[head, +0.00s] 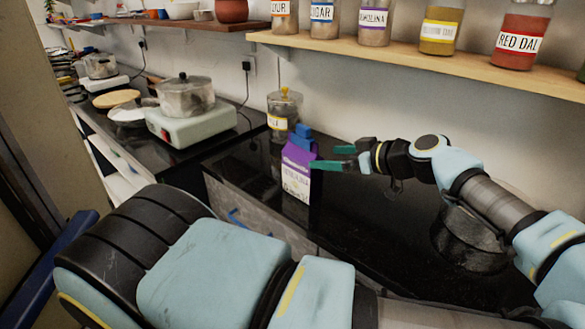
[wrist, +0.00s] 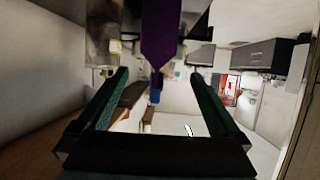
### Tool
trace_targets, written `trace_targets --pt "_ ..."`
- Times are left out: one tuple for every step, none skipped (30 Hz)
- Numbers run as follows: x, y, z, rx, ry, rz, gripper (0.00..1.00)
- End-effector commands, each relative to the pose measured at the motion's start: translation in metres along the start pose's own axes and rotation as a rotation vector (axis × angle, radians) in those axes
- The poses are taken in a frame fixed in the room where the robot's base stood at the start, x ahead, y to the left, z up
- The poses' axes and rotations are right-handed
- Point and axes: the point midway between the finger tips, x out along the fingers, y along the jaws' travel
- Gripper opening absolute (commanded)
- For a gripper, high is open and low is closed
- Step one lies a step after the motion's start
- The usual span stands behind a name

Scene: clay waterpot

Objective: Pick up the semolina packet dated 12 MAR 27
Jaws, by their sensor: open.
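A purple and white packet (head: 297,178) stands upright on the black counter in the head view. A blue clip (head: 303,133) is on its top. Its print is too small for me to read a date. My gripper (head: 325,158) is open, its green fingers pointing left at the packet's upper right side. In the wrist view, the purple packet (wrist: 160,35) appears at the top, between the directions of the two fingers of my gripper (wrist: 160,73). The blue clip (wrist: 155,90) shows below it. I cannot tell whether a finger touches the packet.
A lidded glass jar (head: 283,112) stands just behind the packet. A stove (head: 190,125) bearing a pot (head: 185,97) is to the left. A wooden shelf (head: 430,60) with several labelled jars runs above. A dark round pot (head: 468,235) sits at the right, beneath my arm.

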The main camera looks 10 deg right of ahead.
Motion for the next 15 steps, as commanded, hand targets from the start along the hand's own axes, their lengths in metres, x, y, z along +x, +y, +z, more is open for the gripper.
trace_targets --pt "0.005 0.0 -0.002 0.0 0.002 -0.003 1.0" --pt "0.009 0.0 -0.003 -0.001 0.002 -0.003 1.0" --pt "0.016 -0.001 -0.003 -0.002 0.001 -0.005 1.0" --pt "0.021 -0.001 -0.003 -0.002 0.001 -0.005 1.0" --pt "0.026 -0.001 -0.003 -0.001 0.001 -0.005 1.0" --pt "0.033 -0.001 -0.003 -0.001 0.001 -0.005 1.0" --pt "0.037 0.0 -0.003 -0.001 0.001 -0.004 1.0" --pt "0.041 0.0 -0.003 0.0 0.001 -0.004 1.0" --pt "0.045 -0.001 -0.002 0.0 0.001 -0.004 1.0" --pt "0.048 0.0 -0.002 0.0 0.001 -0.003 1.0" --pt "0.05 0.0 -0.002 0.0 0.001 -0.002 1.0" --pt "0.052 0.0 -0.001 -0.001 0.0 -0.002 1.0" --pt "0.053 0.0 -0.001 -0.001 0.001 -0.002 1.0" --pt "0.055 0.0 -0.002 0.0 0.001 -0.003 1.0" --pt "0.058 0.0 -0.002 0.0 0.001 -0.003 1.0"
